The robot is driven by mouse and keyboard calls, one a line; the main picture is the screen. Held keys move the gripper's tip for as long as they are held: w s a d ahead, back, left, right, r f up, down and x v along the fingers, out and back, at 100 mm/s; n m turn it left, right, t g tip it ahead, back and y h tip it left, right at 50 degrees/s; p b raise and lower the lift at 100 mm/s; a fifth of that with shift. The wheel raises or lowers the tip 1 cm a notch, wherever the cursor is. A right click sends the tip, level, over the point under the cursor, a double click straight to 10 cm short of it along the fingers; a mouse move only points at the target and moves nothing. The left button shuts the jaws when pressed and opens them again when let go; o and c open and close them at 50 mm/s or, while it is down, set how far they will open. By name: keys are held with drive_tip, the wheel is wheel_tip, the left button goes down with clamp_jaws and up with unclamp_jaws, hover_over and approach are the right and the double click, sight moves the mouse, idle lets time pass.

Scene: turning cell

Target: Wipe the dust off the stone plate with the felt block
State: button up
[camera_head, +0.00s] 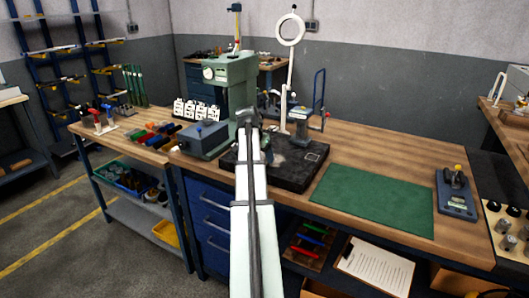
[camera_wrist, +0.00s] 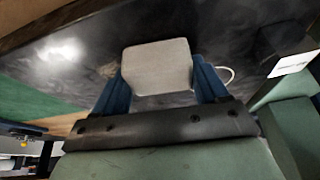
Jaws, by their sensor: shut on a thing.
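The stone plate (camera_head: 297,176) is a dark slab on the workbench, partly hidden behind my arm in the head view. It fills much of the wrist view (camera_wrist: 235,40). Pale smudges that look like dust (camera_head: 279,159) lie on its top; a faint mottled patch (camera_wrist: 108,70) shows beside the block in the wrist view. My gripper (camera_wrist: 158,76) has its blue fingers shut on the pale grey felt block (camera_wrist: 157,62). The block is over the plate; I cannot tell whether it touches it. My arm hides the block in the head view.
A green mat (camera_head: 372,200) lies right of the plate, with a small grey-blue device (camera_head: 456,195) beyond it. A green machine (camera_head: 230,85) and a stand with a ring lens (camera_head: 290,30) rise behind the plate. Coloured pieces (camera_head: 155,135) lie at left.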

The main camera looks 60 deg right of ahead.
sight(268, 167)
drive_tip(key=shift+a, duration=0.9)
drive_tip(key=shift+s+a, duration=0.15)
drive_tip(key=shift+s, duration=0.9)
drive_tip(key=shift+d, duration=5.45)
drive_tip(key=shift+s, duration=1.05)
drive_tip(key=shift+a, duration=5.45)
wheel_tip(268, 167, up, 2)
drive_tip(key=shift+w+d+r, duration=0.1)
drive_tip(key=shift+w+d, duration=0.05)
drive_tip(key=shift+r, duration=2.95)
